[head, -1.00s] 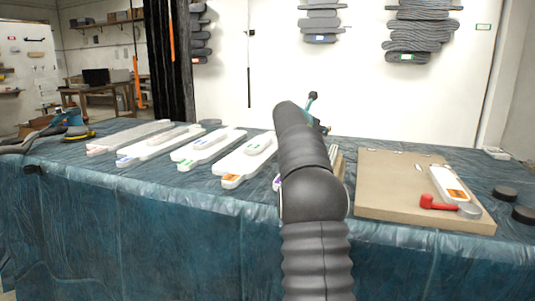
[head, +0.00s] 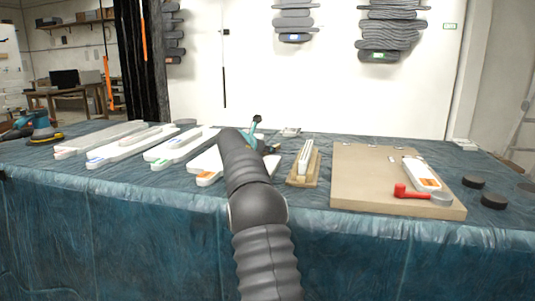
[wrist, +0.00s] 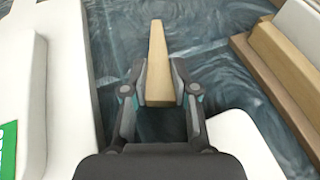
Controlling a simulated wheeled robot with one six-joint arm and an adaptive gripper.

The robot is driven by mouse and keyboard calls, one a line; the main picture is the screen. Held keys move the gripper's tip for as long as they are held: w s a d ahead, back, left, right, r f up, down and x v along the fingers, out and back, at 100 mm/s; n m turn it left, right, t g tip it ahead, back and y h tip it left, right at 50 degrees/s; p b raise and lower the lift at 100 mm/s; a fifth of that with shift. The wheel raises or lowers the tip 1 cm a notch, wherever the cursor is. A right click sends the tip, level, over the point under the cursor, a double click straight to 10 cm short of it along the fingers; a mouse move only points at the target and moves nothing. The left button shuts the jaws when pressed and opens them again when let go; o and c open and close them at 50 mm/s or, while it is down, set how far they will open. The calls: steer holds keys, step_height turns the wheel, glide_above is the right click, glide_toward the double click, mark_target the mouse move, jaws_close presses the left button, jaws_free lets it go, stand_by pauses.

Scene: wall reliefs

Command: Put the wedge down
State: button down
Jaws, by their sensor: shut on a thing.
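The wedge (wrist: 158,52) is a tan wooden piece, narrow at its far end and wider toward me. In the wrist view my gripper (wrist: 159,84) is shut on its near part, one finger on each side. The wedge is over the blue covered table, in a gap between white boards and a wooden-based stand; I cannot tell whether it touches the cloth. In the head view my arm hides the wedge and most of my gripper; only teal and dark parts (head: 271,148) show beyond the arm.
A white board (wrist: 62,90) with a green label lies left, another (wrist: 235,140) lower right. The wooden stand (head: 301,183) with white strips is right of my arm. Further right are a tan panel (head: 370,185), a red-handled tool (head: 408,192) and dark discs (head: 493,200).

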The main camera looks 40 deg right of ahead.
steer(key=shift+f, duration=0.25)
steer(key=c, duration=0.9)
jaws_free()
steer(key=shift+a+r, duration=0.15)
steer(key=v, duration=1.1)
steer(key=shift+s+a+r+b, duration=0.15)
steer(key=shift+s+a+b, duration=0.1)
steer(key=shift+b, duration=0.1)
